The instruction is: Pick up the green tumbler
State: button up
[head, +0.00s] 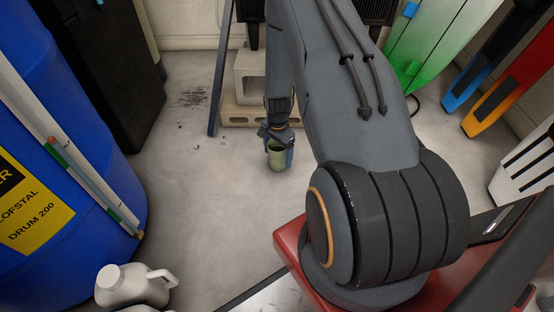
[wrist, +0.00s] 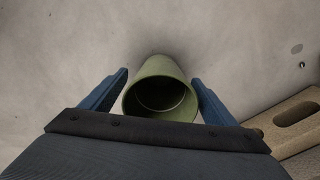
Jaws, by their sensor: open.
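The green tumbler (head: 277,158) is near the middle of the head view, at the end of my arm. In the wrist view the tumbler (wrist: 160,88) shows its round open mouth toward the camera, and it looks empty. My gripper (wrist: 160,82) is open, with one blue finger on each side of the tumbler. The right finger is very close to the tumbler wall; a small gap shows on the left. I cannot tell whether the right finger touches it. In the head view my gripper (head: 279,150) partly hides the tumbler.
A tan slotted block (head: 262,118) lies on the floor close behind, also at the right of the wrist view (wrist: 295,120). A blue drum (head: 60,150) and a white jug (head: 130,287) are at left. Floor left of the tumbler (head: 200,180) is clear.

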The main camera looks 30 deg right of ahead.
jog(key=c, duration=1.1)
jog(key=shift+c, duration=0.2)
jog(key=shift+r, duration=0.15)
